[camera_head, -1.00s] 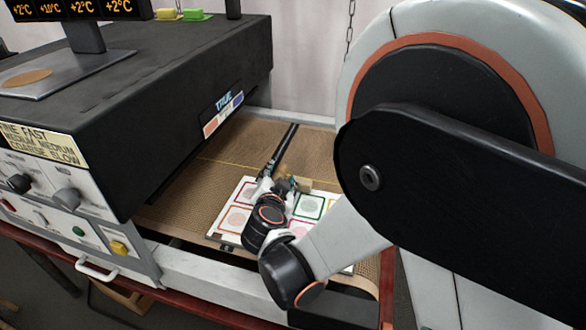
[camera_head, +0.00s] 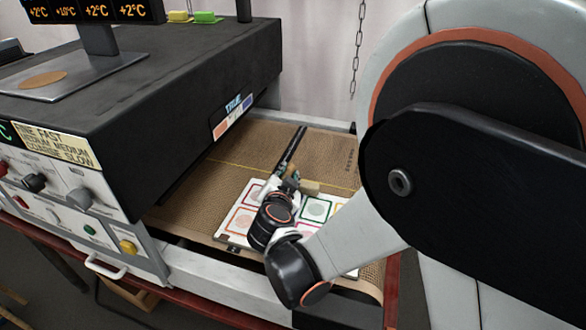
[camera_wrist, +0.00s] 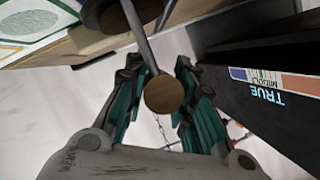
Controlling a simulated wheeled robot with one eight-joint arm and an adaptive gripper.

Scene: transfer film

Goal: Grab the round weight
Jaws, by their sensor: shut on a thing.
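In the wrist view, a round brown wooden knob (camera_wrist: 163,93) on a thin metal rod shows between the two green-sided fingers of my gripper (camera_wrist: 160,78). A dark round part shows at the rod's other end, at the top of the picture; it is partly cut off. This looks like the round weight. My gripper is shut on it, though the exact contact is hard to see. The weight cannot be made out clearly there.
The black-hooded machine (camera_head: 165,95) stands left of my arm, its side close to the gripper in the wrist view. A brown mesh belt (camera_head: 325,150) lies below. A flat brown disc (camera_head: 43,79) lies on a metal plate on the hood. A chain (camera_head: 357,50) hangs behind.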

